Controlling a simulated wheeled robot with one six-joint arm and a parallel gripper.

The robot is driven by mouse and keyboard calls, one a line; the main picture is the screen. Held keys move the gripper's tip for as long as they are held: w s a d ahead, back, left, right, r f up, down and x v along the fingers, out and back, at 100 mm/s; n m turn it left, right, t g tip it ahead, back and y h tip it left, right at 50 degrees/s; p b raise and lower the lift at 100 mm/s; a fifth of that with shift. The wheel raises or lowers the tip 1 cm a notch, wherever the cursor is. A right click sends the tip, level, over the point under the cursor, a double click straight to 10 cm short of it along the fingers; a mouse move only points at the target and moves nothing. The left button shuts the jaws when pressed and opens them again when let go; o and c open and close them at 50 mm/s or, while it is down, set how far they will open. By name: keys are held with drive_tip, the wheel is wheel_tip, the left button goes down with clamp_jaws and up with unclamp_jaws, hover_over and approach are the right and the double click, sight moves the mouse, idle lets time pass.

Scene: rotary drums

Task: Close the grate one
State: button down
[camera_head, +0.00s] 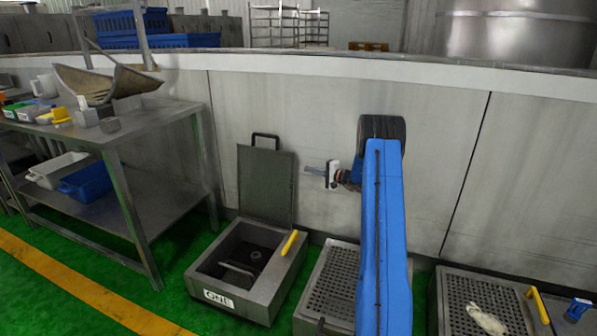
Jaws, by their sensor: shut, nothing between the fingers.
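Grate one is a grey metal floor box (268,305) with a white "ONE" label (218,298) on its front. Its lid (266,186) stands open, upright at the back by the wall, with a black handle (265,139) on top. The box's dark inside is uncovered. A yellow handle (290,243) sits on its right rim. My gripper (308,169) is shut and empty. In the picture it points left, just right of the lid's edge and apart from it.
A perforated grate (333,282) lies flat beside grate one, partly hidden by my blue arm. Another closed grate (458,300) at right bears a pale rag (486,319). A metal table (150,122) with trays stands at left. The pale curved wall (440,130) is behind.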

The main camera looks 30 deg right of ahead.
drive_tip(key=d+f+m+h, duration=0.1)
drive_tip(key=d+f, duration=0.2)
drive_tip(key=d, duration=0.2)
drive_tip(key=w+a, duration=0.6)
drive_tip(key=w, duration=0.1)
drive_tip(key=shift+w+a+f+t, duration=0.15)
drive_tip(key=shift+w+a+t, duration=0.1)
drive_tip(key=shift+w+t, duration=0.15)
idle(0.5)
